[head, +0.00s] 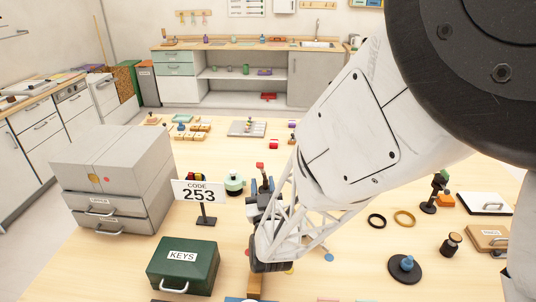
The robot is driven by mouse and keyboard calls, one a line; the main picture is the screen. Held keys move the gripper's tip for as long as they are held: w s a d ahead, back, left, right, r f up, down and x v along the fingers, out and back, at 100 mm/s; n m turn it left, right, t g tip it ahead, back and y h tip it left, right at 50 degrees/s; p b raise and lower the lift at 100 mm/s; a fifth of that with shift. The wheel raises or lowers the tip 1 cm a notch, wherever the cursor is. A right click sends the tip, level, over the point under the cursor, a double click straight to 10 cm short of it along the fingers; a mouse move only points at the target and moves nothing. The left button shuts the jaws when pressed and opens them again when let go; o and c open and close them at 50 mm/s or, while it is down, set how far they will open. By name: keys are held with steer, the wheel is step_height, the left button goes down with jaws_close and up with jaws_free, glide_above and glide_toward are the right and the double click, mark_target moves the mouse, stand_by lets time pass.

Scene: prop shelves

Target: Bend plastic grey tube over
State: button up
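I cannot make out a grey plastic tube for certain; it may be hidden behind my arm. My gripper (270,266) is low over the middle of the table, at the end of my white arm. Its dark fingertips point down and toward the front edge, and whether they are open or shut does not show. A dark upright piece with a red top (261,168) and blue parts stands just behind my gripper, partly covered by it.
A green KEYS box (183,267), a CODE 253 sign (199,192) and grey drawers (112,180) stand left. Black (377,221) and tan (404,218) rings and a black disc with a blue knob (405,268) lie right. My arm hides the table's back right.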

mark_target(262, 170)
steer(key=shift+x, duration=2.75)
jaws_close()
